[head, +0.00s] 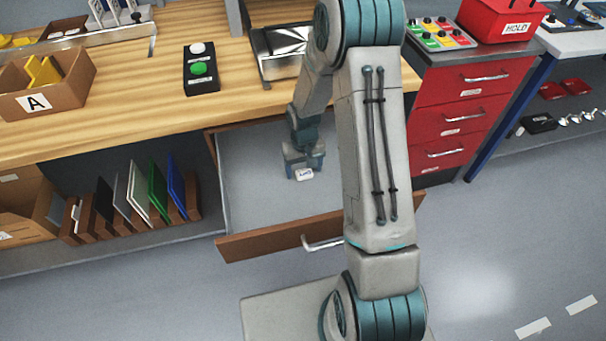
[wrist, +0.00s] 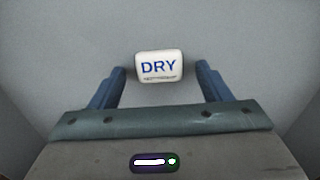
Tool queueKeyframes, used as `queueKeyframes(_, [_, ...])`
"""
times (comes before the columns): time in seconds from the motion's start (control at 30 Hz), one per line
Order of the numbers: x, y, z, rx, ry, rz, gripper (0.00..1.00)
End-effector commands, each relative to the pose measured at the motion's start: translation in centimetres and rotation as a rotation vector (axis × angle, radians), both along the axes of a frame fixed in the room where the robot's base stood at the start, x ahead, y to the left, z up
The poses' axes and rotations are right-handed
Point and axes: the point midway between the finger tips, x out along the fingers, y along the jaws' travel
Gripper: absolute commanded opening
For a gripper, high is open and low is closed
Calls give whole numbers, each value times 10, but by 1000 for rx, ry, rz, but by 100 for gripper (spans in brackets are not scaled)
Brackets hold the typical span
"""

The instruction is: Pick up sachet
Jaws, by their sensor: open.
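The sachet (wrist: 159,66) is a small white packet marked "DRY" in blue. It lies flat on the grey floor of an open drawer. In the head view the sachet (head: 304,174) shows just below my gripper (head: 304,165). In the wrist view my gripper (wrist: 161,78) is open, with one blue finger to the left and one to the right of the sachet. The sachet sits around the line between the fingertips, with gaps on both sides. I cannot tell how far above the drawer floor the fingertips are.
The open drawer (head: 265,246) has a wooden front with a metal handle, and its floor is otherwise bare where visible. The wooden bench top (head: 140,112) overhangs behind it. A rack of upright coloured panels (head: 157,190) stands left. A red drawer cabinet (head: 470,100) stands right.

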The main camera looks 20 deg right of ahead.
Motion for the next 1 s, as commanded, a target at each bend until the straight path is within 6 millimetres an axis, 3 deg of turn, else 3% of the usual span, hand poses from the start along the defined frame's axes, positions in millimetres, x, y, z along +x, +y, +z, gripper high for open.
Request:
queueKeyframes(0.27, [0,0,-2,-1,-2,0,68])
queueKeyframes(0.43, [0,0,-2,-1,-1,0,23])
queueKeyframes(0.77, [0,0,-1,-1,-2,0,23])
queueKeyframes(1.0, [1,-1,20,-1,-5,0,23])
